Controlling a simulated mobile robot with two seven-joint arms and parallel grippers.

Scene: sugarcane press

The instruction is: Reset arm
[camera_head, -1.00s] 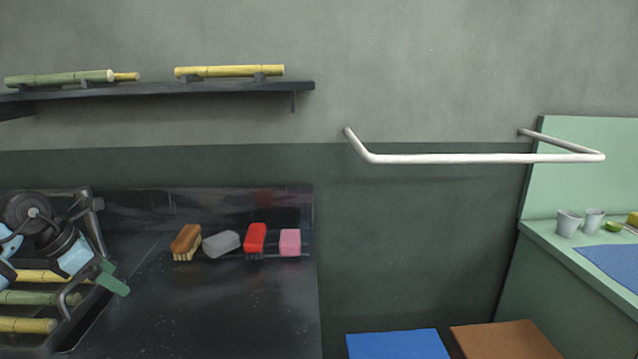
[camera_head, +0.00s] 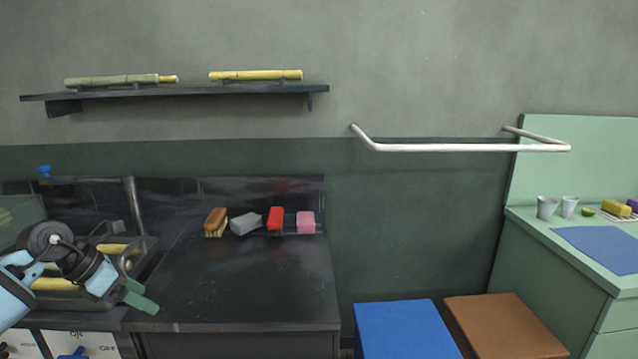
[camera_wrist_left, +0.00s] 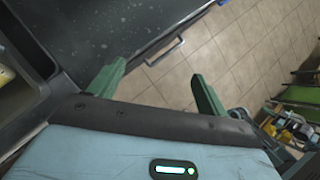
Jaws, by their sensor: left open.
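My left gripper (camera_head: 136,295) is at the lower left of the head view, in front of the sink and the dark counter. In the left wrist view its two green fingers (camera_wrist_left: 160,85) stand apart with nothing between them. Beyond them show the dark counter's edge and the tiled floor. My right gripper is not in view.
The dark counter (camera_head: 240,290) holds a brush (camera_head: 215,222), a grey sponge (camera_head: 245,223), a red brush (camera_head: 275,218) and a pink sponge (camera_head: 306,222). Cane pieces lie on the shelf (camera_head: 200,91). Blue (camera_head: 405,330) and brown (camera_head: 505,325) stools stand right. A white rail (camera_head: 465,147) juts out.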

